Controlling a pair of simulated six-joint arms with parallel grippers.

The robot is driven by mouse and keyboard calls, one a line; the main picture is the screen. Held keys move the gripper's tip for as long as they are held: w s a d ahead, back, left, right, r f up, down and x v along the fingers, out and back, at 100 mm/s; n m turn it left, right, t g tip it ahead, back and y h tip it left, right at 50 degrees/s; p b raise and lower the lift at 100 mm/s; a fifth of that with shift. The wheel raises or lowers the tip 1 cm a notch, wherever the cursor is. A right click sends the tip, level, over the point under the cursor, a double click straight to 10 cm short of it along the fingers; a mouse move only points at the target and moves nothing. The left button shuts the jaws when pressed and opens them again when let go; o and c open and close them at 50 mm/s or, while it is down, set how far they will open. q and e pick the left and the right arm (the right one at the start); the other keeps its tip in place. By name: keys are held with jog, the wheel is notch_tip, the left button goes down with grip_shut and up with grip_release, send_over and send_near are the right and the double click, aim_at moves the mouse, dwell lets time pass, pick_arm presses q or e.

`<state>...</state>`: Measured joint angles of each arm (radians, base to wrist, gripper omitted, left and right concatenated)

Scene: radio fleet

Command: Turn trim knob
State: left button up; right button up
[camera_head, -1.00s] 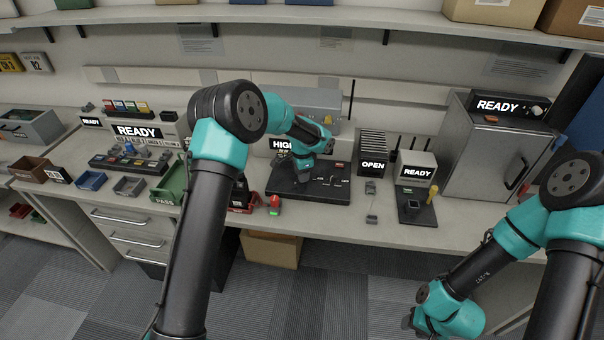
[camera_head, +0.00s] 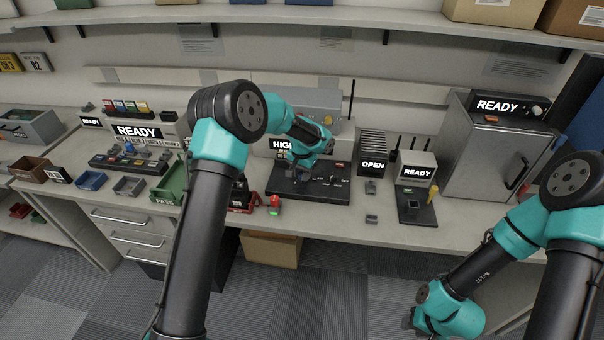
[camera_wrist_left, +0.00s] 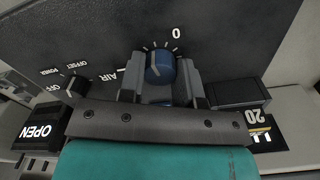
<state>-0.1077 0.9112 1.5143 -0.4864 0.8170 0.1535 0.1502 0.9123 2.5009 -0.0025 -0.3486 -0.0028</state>
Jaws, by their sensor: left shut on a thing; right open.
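The trim knob (camera_wrist_left: 160,66) is a blue round knob with a pale pointer line, on a dark panel face (camera_wrist_left: 100,35) with tick marks and a "0" beside it. My left gripper (camera_wrist_left: 158,80) has a finger on each side of the knob and is shut on it. In the head view my left gripper (camera_head: 297,176) is over the dark base unit (camera_head: 330,185) in front of the "HIGH" display (camera_head: 281,144); the knob cannot be made out there. My right gripper (camera_head: 418,322) hangs low at the lower right, below the bench, away from the panel.
In the wrist view, a smaller knob (camera_wrist_left: 75,86) marked "OFF" and "POWER" is to the left. A dark block (camera_wrist_left: 238,94) is to the right. On the bench, an "OPEN" rack (camera_head: 373,165) and a "READY" box (camera_head: 417,172) stand right of the base unit.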

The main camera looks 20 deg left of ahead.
pick_arm(q)
jog(key=shift+n, duration=2)
jog(key=o, duration=0.9)
notch_tip(320, 180, up, 18)
jog(key=shift+f, duration=0.25)
